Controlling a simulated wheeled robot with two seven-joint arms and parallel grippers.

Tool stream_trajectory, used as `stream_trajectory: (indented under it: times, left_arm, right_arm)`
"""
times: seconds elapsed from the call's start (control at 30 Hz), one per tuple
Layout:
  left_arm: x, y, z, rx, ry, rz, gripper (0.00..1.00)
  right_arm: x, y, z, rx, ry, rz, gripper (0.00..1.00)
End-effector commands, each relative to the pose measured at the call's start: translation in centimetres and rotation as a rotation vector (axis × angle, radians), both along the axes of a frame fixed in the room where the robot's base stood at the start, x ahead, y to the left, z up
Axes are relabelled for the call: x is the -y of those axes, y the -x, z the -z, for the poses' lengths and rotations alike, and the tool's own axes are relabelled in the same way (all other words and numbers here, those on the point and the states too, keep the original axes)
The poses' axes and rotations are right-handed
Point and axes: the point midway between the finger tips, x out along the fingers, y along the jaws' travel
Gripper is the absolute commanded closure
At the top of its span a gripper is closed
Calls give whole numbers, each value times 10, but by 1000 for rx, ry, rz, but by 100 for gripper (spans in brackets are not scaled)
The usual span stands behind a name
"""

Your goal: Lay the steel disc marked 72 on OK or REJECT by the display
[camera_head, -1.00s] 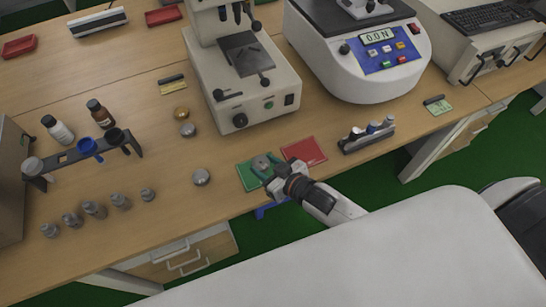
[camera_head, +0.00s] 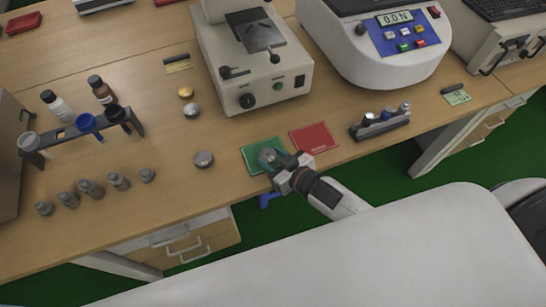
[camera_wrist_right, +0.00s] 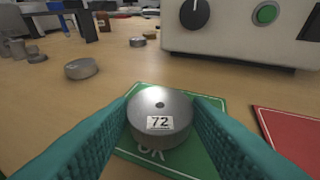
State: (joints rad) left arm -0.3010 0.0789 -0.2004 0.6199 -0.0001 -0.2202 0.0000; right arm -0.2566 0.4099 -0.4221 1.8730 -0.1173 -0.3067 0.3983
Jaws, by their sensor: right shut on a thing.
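The steel disc marked 72 (camera_wrist_right: 160,116) sits between the teal fingers of my right gripper (camera_head: 272,160), which is shut on it. In the right wrist view its label faces me, and it is over the green OK mat (camera_wrist_right: 203,150); I cannot tell whether it touches the mat. In the head view the disc (camera_head: 267,155) is over the green mat (camera_head: 252,147). The red mat (camera_head: 315,138) lies just to the right. The display (camera_head: 395,18) on the white tester reads 0.0 N. My left gripper is not in view.
Another steel disc (camera_head: 204,159) lies left of the green mat. A steel disc (camera_head: 192,110) and a brass disc (camera_head: 186,92) lie further back. A vial rack (camera_head: 380,124) stands right of the red mat. Several weights and a bottle rack (camera_head: 70,132) are at left.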

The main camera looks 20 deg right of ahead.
Motion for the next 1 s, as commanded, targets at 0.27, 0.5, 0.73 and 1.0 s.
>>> stream_trajectory:
  times: [0.27,0.5,0.73,1.0]
  left_arm:
    - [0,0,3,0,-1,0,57]
    - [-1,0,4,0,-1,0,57]
    - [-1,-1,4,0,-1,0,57]
    - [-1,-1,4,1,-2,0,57]
  right_arm:
    - [0,0,7,1,-1,0,91]
    - [0,0,10,2,-2,0,91]
    - [0,0,10,2,-2,0,49]
    - [0,0,11,1,-1,0,30]
